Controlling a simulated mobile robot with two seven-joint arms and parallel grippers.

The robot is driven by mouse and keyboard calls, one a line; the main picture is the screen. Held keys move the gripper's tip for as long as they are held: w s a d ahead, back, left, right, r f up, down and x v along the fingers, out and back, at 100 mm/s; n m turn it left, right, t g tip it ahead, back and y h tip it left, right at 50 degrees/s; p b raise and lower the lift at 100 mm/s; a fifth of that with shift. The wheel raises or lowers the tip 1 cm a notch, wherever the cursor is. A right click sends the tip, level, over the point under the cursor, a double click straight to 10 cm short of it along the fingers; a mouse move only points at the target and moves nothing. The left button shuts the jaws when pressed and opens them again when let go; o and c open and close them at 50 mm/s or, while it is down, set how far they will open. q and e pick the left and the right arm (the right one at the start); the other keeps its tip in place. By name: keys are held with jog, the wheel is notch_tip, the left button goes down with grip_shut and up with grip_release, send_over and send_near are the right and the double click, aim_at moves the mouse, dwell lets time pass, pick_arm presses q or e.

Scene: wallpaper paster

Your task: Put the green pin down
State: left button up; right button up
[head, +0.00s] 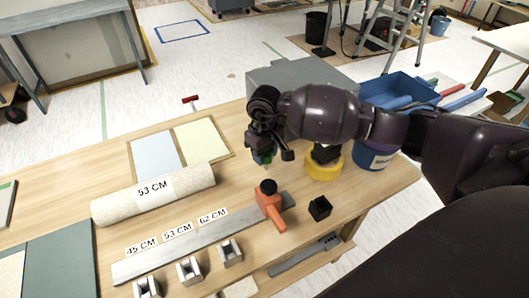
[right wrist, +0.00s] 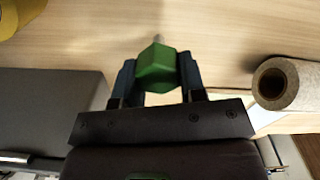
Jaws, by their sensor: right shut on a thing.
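My right gripper (head: 264,152) hangs over the wooden workbench (head: 75,187), behind the orange tool. In the right wrist view the right gripper (right wrist: 158,75) is shut on the green pin (right wrist: 157,66), a faceted green head with a thin grey tip pointing away from the jaws. In the head view only a small bit of green shows below the fingers. I cannot tell whether the tip touches the bench. My left gripper is not in view.
A grey strip (head: 170,251) carries 45, 53 and 62 CM labels, with slotted grey blocks (head: 190,270) in front. The orange tool (head: 271,206) sits at its right end. A black box (head: 320,208), 53 CM roll (head: 153,193) and yellow ring (head: 324,170) stand nearby.

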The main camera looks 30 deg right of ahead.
jog(key=shift+f, duration=0.25)
jog(key=o, duration=1)
jog(key=shift+r, duration=0.1)
jog(key=shift+r, duration=0.45)
notch_tip(320, 180, up, 11)
jog(key=shift+r+p, duration=0.2)
jog(key=shift+p, duration=0.35)
